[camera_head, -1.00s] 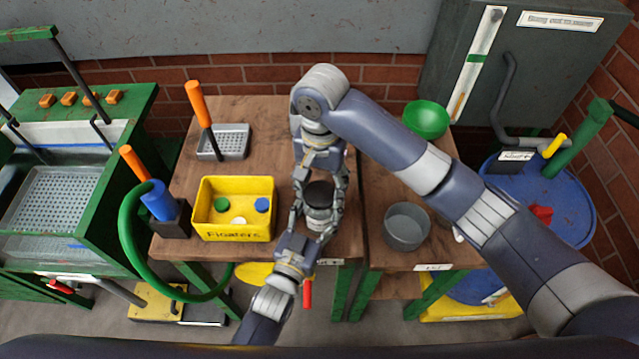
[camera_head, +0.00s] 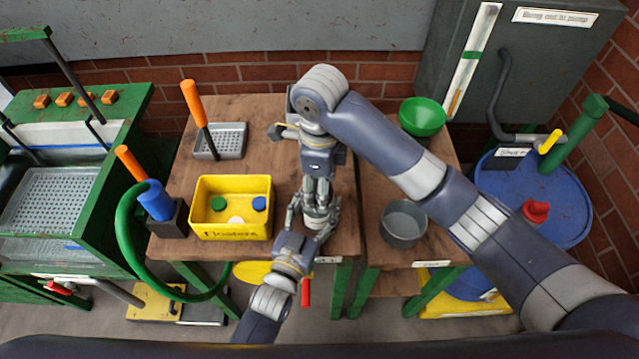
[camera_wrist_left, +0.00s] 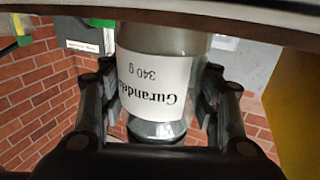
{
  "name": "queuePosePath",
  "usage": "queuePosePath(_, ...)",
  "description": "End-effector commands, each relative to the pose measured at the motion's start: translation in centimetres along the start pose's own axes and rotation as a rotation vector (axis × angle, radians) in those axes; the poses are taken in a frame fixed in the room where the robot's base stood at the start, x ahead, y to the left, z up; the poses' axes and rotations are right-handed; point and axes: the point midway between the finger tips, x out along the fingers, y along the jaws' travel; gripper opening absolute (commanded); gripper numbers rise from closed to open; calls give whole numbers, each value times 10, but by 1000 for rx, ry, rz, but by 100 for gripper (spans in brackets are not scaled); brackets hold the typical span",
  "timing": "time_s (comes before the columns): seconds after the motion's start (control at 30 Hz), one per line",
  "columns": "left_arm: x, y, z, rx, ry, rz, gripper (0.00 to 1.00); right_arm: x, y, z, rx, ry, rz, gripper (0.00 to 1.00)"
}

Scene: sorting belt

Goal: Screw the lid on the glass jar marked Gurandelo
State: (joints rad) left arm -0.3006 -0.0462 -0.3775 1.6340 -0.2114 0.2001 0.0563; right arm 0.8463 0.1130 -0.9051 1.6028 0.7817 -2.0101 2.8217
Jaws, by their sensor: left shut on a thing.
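The glass jar (camera_wrist_left: 150,75) marked Gurandelo, 340 g, shows upside down in the left wrist view, between my left gripper's fingers (camera_wrist_left: 160,110). In the head view the jar (camera_head: 316,214) is over the front of the wooden table, and my left gripper (camera_head: 312,228) is shut on it from the front. A dark lid-like piece (camera_wrist_left: 155,132) is at the jar's mouth end; whether it is threaded on cannot be told. My right gripper (camera_head: 320,192) points down directly over the jar's top and covers it in the head view. Its finger gap cannot be made out.
A grey pot (camera_head: 404,225) and a green bowl (camera_head: 423,117) are to the right. A grey perforated tray (camera_head: 230,140) is behind the bin. The tabletop (camera_head: 180,160) has some bare room.

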Motion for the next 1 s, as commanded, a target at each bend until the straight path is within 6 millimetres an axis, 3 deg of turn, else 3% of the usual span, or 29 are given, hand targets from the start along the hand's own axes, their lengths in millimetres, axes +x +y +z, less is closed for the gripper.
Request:
queuePosePath(0.03,-1,0,1,0,-3,1,0,-1,-1,0,0,-2,-3,62)
queuePosePath(0.1,-1,0,1,0,-3,1,0,-1,-1,0,0,-2,-3,78)
queuePosePath(0.57,0,0,1,0,-2,0,0,-5,-1,0,-2,-1,-3,78)
queuePosePath(1.0,0,0,1,0,-2,0,0,-62,-2,0,-2,-1,-6,78)
